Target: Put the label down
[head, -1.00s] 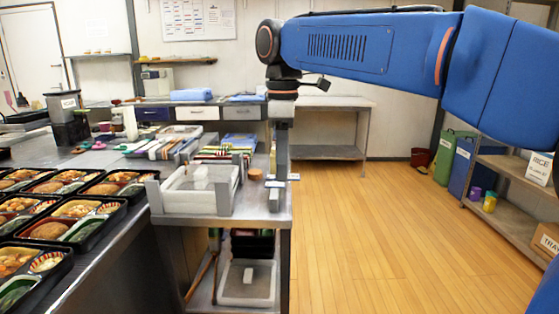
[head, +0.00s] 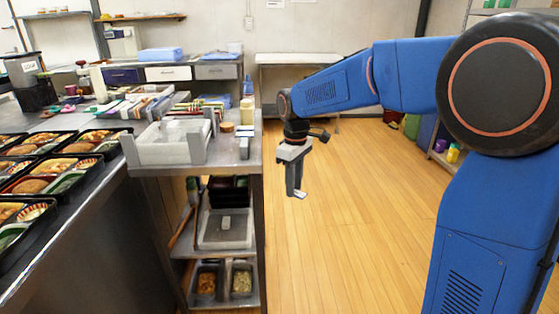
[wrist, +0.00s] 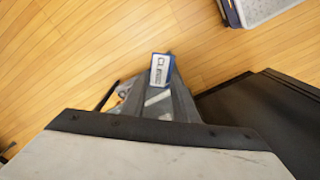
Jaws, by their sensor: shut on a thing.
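The label (wrist: 160,70) is a small white card with a blue edge and dark print that seems to start with "CL". In the wrist view it sits at the tips of my gripper (wrist: 161,88), which is shut on it. In the head view my gripper (head: 297,191) points down over open floor, just right of the steel cart (head: 215,172). A small pale piece (head: 300,195) shows at its fingertips there, too small to read. The fingers hide part of the label's lower end.
A white bin (head: 170,150) stands on the cart top near a round brown lid (head: 227,127). Filled bento trays (head: 48,185) line the left counter. The wooden floor (head: 340,230) around my gripper is clear.

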